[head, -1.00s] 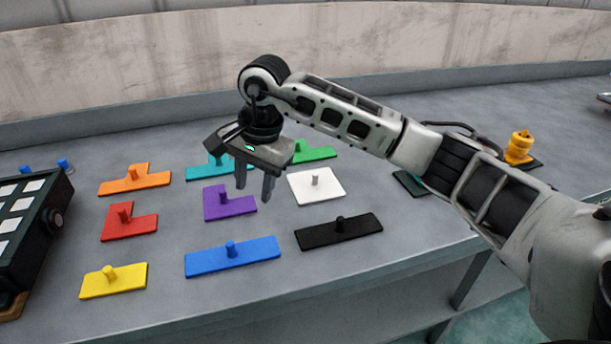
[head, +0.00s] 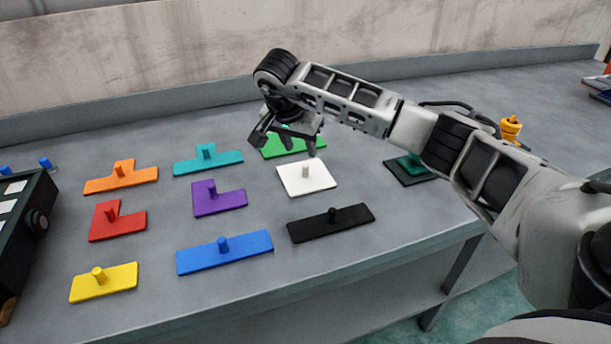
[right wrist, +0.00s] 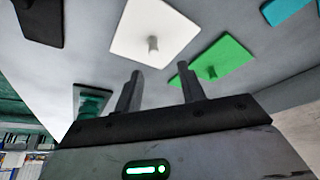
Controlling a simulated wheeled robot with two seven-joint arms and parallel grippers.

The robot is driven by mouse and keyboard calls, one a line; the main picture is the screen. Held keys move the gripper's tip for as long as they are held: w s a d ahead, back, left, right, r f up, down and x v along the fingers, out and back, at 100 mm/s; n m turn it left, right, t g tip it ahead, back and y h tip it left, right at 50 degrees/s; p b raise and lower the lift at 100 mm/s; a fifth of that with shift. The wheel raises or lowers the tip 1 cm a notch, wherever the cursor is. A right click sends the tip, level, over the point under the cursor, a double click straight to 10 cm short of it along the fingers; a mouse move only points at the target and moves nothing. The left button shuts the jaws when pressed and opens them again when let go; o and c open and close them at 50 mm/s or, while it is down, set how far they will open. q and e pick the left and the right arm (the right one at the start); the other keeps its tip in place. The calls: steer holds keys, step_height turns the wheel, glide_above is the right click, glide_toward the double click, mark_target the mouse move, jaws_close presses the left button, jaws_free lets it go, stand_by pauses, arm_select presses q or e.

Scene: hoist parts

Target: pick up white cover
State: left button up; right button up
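The white cover (head: 306,178) is a flat square plate with a small upright peg, lying on the grey table. It also shows in the right wrist view (right wrist: 150,32), ahead of the fingers. My right gripper (head: 299,148) is above the table at the far side of the white cover, over the green piece (head: 283,145) and partly hiding it. In the right wrist view my right gripper (right wrist: 163,80) has its two fingers apart with nothing between them. It does not touch the white cover. My left gripper is not in view.
Near the white cover lie a black piece (head: 331,223), a purple piece (head: 218,198) and a teal piece (head: 207,160). Blue, red, orange and yellow pieces lie further left. A dark panel (head: 22,225) stands at the left edge. An orange object (head: 510,128) stands at the right.

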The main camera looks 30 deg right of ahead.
mark_target(306, 164)
steer(key=x, duration=0.3)
steer(key=s+x, duration=0.1)
steer(key=x, duration=0.1)
steer(key=shift+a+f+p, duration=0.2)
steer(key=shift+f+p, duration=0.05)
steer(key=shift+p, duration=0.05)
steer(key=shift+c, duration=0.3)
jaws_close()
steer(key=shift+r, duration=0.15)
